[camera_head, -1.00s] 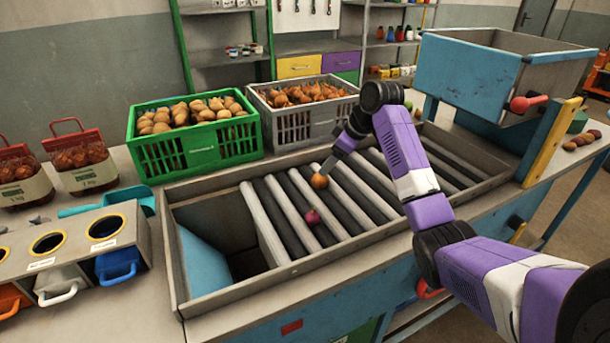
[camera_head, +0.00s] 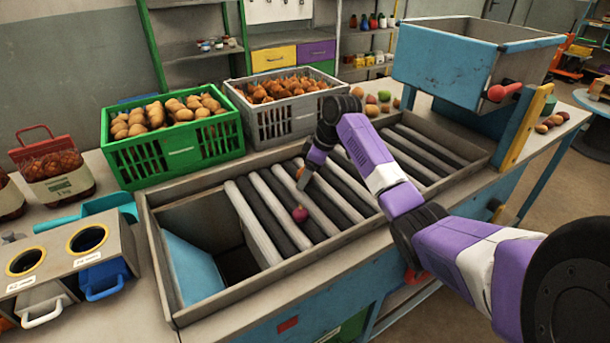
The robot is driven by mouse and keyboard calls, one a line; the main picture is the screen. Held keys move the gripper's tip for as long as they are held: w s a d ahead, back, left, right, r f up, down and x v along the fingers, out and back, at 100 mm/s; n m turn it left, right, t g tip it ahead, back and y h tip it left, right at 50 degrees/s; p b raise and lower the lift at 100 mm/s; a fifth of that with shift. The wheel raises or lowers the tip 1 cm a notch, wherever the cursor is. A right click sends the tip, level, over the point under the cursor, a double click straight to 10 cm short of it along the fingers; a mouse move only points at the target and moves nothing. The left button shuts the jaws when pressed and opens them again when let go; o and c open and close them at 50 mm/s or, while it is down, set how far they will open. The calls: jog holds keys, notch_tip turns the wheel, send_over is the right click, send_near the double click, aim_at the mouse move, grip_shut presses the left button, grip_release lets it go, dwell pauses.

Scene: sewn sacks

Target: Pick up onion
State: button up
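A dark red onion (camera_head: 300,214) lies on the grey and black rollers of the conveyor.
A green crate of potatoes (camera_head: 118,160) and a grey crate of onions (camera_head: 262,122) stand behind the conveyor's raised rim. A blue hopper (camera_head: 465,68) stands at the right end. Several loose vegetables lie behind my arm. An opening with a blue chute (camera_head: 190,265) is left of the rollers.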

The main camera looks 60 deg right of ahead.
jog(key=c, duration=1.5)
jog(key=shift+r, duration=0.1)
